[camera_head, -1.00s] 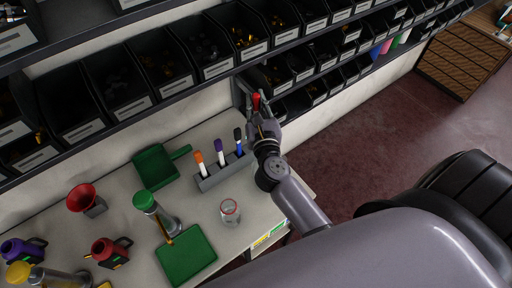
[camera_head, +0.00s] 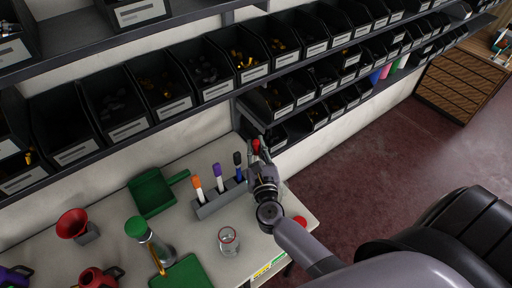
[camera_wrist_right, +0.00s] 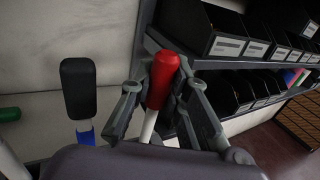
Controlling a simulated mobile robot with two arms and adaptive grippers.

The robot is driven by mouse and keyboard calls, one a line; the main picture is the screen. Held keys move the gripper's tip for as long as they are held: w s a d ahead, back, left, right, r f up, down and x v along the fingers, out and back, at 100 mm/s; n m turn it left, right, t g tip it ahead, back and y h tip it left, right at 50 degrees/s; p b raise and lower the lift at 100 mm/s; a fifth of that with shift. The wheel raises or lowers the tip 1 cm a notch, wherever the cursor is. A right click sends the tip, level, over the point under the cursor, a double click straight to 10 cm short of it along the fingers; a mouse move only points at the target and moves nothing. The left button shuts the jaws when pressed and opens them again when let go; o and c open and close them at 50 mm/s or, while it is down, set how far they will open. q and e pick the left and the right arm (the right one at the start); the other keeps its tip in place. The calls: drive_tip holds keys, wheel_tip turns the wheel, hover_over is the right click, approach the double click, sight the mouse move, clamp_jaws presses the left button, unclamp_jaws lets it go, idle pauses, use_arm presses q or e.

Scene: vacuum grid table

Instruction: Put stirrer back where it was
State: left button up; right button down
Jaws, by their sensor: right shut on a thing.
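My right gripper (camera_head: 257,152) is shut on the stirrer, a stick with a red top (camera_head: 256,146) and a white shaft. In the right wrist view the red top (camera_wrist_right: 163,80) stands nearly upright between the two fingers, with the white shaft below it; its lower end is hidden. The gripper is just right of a grey holder (camera_head: 217,202). That holder carries similar sticks with orange (camera_head: 197,183), purple (camera_head: 217,170) and black (camera_head: 237,158) tops. The holder's right end is partly hidden by my gripper. My left gripper is not in view.
Bin shelves (camera_head: 190,105) run along the wall behind, close to my right gripper. A glass jar (camera_head: 229,241) stands in front of the holder. A green dustpan (camera_head: 150,192), green-capped bottle (camera_head: 138,229) and red funnel (camera_head: 73,224) are left. A red round thing (camera_head: 300,221) lies near the right edge.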

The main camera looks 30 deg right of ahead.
drive_tip(key=c, duration=2)
unclamp_jaws()
drive_tip(key=shift+f, duration=0.2)
drive_tip(key=o, duration=0.5)
drive_tip(key=shift+c, duration=0.2)
drive_tip(key=shift+r, duration=0.1)
drive_tip(key=shift+r, duration=0.2)
drive_tip(key=b+v, duration=0.3)
drive_tip(key=v, duration=0.9)
drive_tip(key=shift+f, duration=0.1)
